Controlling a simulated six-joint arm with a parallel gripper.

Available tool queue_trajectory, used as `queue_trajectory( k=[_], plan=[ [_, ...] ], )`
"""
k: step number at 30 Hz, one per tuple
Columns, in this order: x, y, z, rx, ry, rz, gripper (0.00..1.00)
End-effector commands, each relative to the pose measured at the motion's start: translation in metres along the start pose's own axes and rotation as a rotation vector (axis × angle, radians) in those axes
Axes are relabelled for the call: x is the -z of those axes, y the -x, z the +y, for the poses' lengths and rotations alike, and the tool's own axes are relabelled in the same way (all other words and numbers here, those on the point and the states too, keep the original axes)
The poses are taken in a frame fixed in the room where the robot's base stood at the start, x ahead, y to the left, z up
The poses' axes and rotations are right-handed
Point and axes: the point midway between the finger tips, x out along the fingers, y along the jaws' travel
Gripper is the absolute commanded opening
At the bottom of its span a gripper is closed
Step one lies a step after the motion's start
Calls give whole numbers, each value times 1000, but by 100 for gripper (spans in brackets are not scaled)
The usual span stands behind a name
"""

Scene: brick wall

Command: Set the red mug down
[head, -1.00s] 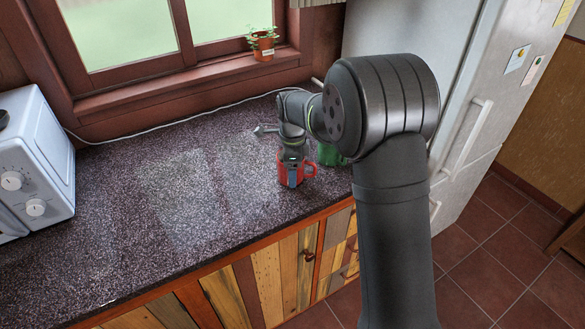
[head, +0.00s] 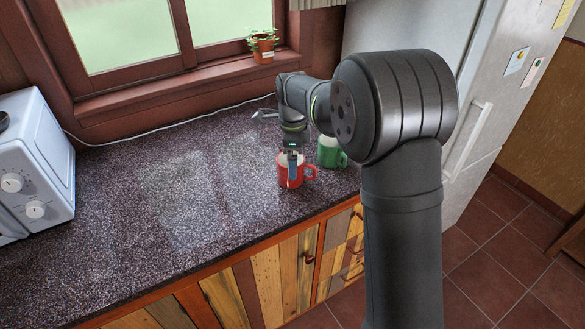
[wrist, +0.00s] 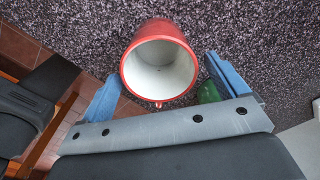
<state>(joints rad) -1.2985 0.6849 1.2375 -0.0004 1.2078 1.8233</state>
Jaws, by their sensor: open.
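The red mug (head: 283,177) stands upright on the dark speckled countertop (head: 130,215), near its front edge, with its handle to the right. In the wrist view the red mug (wrist: 160,62) shows its empty white inside and lies just beyond and between the spread blue fingers. My gripper (head: 291,172) is open, directly above and close to the mug; one finger shows in front of the mug's side. My gripper (wrist: 160,88) also shows in the wrist view with a wide gap between its fingers. Whether a finger touches the mug cannot be told.
A green mug (head: 328,153) stands close behind and to the right of the red one. A white microwave (head: 35,165) is at the far left. A potted plant (head: 263,46) sits on the windowsill. The counter's middle is clear.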

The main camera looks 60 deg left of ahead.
Motion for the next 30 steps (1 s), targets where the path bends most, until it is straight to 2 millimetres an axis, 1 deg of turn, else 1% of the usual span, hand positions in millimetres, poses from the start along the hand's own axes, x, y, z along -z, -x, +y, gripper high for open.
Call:
queue_trajectory(
  k=[1,6,9,12,16,24,26,30],
  plan=[
    [0,14,-1,6,0,-1,92],
    [0,46,0,3,0,-1,92],
    [0,58,0,2,0,0,92],
    [0,65,0,1,0,0,92],
    [0,68,0,-1,0,0,92],
    [0,68,0,-1,0,0,92],
    [0,66,0,-1,0,0,92],
    [0,52,0,-3,0,1,92]
  ],
)
